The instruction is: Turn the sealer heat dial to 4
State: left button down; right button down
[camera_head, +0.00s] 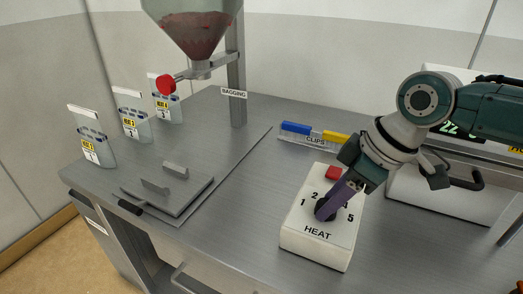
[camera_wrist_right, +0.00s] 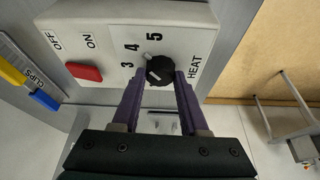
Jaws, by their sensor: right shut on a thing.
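The heat sealer box (camera_head: 295,246) is white, with a black dial (camera_head: 322,211), numbers around it and the word HEAT below. In the right wrist view the dial (camera_wrist_right: 160,71) sits between the purple fingertips of my right gripper (camera_wrist_right: 158,78), which is shut on it. A pale mark at the dial's upper left edge appears to face about the 4. In the head view the fingers (camera_head: 332,208) cover part of the scale, so 3 and 4 are mostly hidden.
A red switch (camera_wrist_right: 84,72) marked ON and OFF is on the sealer beside the dial. A clips rack (camera_head: 308,140) stands behind it. A hopper (camera_head: 196,28), a hinged plate (camera_head: 168,190) and several heat-labelled bags (camera_head: 130,117) are at the left.

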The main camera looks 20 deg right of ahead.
jog(key=shift+n+b, duration=0.35)
jog(key=shift+n, duration=0.35)
jog(key=shift+g, duration=0.3)
jog(key=shift+c, duration=2.2)
grip_release()
jog(key=shift+y, duration=0.3)
jog(key=v, duration=1)
jog(key=shift+p, duration=0.3)
